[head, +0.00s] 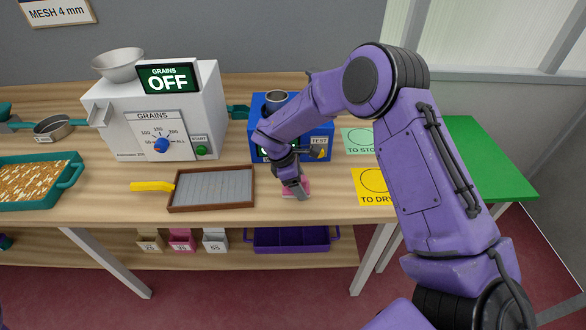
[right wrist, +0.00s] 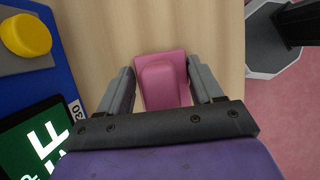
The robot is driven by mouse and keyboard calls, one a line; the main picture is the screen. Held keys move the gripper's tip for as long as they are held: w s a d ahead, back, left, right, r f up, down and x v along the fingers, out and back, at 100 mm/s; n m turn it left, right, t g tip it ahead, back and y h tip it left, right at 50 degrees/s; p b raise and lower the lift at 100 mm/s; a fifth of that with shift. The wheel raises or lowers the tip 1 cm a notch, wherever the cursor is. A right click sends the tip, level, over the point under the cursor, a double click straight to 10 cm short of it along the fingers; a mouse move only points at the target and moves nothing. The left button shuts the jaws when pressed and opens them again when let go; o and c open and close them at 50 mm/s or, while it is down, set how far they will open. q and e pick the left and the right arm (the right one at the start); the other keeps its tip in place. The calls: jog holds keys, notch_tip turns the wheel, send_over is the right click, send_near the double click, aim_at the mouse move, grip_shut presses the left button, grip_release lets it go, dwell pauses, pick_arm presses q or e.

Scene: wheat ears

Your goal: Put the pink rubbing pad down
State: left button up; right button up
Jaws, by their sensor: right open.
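The pink rubbing pad (head: 297,186) lies on the wooden table, right of the brown-framed ribbed board (head: 212,189) and near the front edge. In the right wrist view the pad (right wrist: 163,80) sits between the two fingers, with a gap on each side. My right gripper (head: 294,186) is open around the pad, pointing down, and hides part of it in the head view. The right wrist view shows the same open gripper (right wrist: 164,88). My left gripper is not clearly in view.
A blue tester (head: 318,140) stands just behind my right gripper. A yellow card (head: 372,184) lies to the right, a green card (head: 357,140) behind it. A yellow-handled tool (head: 152,186) touches the board's left side. A grain machine (head: 158,115) and teal tray (head: 72,170) are left.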

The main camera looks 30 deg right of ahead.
jog(key=shift+w+a+r+b, duration=0.15)
jog(key=shift+a+r+b, duration=0.25)
jog(key=shift+b, duration=0.55)
jog(key=shift+b+v, duration=0.5)
jog(key=shift+v, duration=0.6)
pick_arm(q)
notch_tip(320, 180, down, 4)
jog(key=shift+w+r+b, duration=0.1)
jog(key=shift+b, duration=0.9)
pick_arm(e)
jog(key=v, duration=0.9)
jog(key=shift+d, duration=0.15)
jog(key=shift+r, duration=0.1)
